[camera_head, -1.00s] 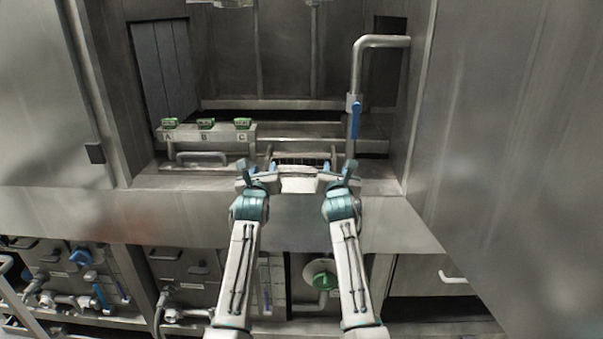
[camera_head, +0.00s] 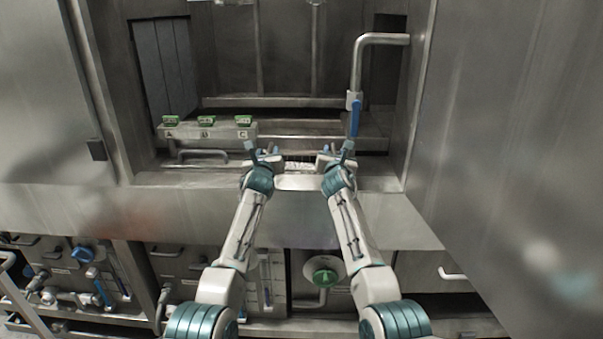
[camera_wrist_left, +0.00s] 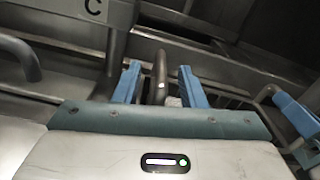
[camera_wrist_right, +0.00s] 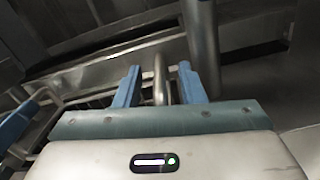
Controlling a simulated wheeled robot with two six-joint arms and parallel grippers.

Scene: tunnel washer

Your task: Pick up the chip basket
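The chip basket (camera_head: 299,166) is partly visible between my two grippers on the washer's ledge; my grippers hide its sides. Its wire edge shows in the left wrist view (camera_wrist_left: 228,98) and the right wrist view (camera_wrist_right: 98,101). My left gripper (camera_head: 262,150) is open at the basket's left side. A metal bar, seemingly a basket handle (camera_wrist_left: 160,72), stands between its blue fingers with gaps on both sides. My right gripper (camera_head: 336,150) is open at the right side, with a similar bar (camera_wrist_right: 160,78) between its fingers.
A raised block (camera_head: 215,135) with green-topped parts marked A, B and C stands left of the basket. A vertical pipe with a blue valve lever (camera_head: 355,118) rises close to my right gripper. Steel walls enclose the opening on both sides.

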